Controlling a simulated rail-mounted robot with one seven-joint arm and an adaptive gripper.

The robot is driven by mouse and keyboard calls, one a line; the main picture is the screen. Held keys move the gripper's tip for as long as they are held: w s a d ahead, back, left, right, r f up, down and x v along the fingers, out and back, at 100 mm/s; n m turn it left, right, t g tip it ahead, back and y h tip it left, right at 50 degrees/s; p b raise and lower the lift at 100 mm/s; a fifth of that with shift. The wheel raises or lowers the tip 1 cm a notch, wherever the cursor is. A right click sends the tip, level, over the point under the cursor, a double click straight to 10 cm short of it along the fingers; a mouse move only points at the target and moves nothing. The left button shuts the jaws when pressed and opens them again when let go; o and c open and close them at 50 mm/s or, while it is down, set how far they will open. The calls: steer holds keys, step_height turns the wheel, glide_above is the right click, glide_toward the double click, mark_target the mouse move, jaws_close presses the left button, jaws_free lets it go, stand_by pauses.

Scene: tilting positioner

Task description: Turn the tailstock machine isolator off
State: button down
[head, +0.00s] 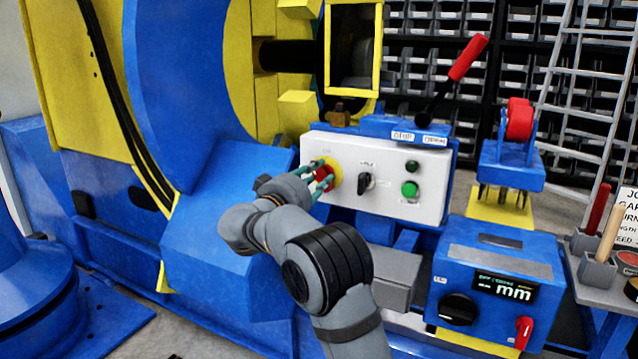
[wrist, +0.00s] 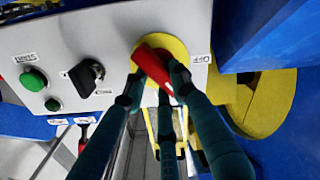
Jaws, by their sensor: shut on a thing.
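The isolator is a red handle (head: 322,174) on a yellow round plate (head: 336,176), at the left end of a white control panel (head: 437,208). In the wrist view the red handle (wrist: 151,64) lies slantwise across the yellow plate (wrist: 178,46). A label reading OFF (wrist: 203,59) sits beside the plate. My gripper (head: 320,172) is at the panel, its fingers shut around the red handle. In the wrist view the fingers (wrist: 158,88) cover the handle's lower end and part of the plate.
A black selector knob (head: 365,181) and green buttons (head: 410,189) sit right of the isolator. A red-handled lever (head: 467,58) rises above the panel. The large blue machine body (head: 215,235) is close on the left.

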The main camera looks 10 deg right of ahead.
steer(key=n, duration=0.5)
steer(key=shift+w+a+f+n+b, duration=0.1)
steer(key=shift+w+a+n+b, duration=0.1)
steer(key=shift+n+b, duration=0.15)
steer(key=n, duration=0.5)
steer(key=shift+a+f, duration=0.1)
steer(key=shift+a, duration=0.05)
steer(key=c, duration=1.4)
jaws_free()
steer(key=v, duration=1.2)
steer(key=shift+w, duration=0.1)
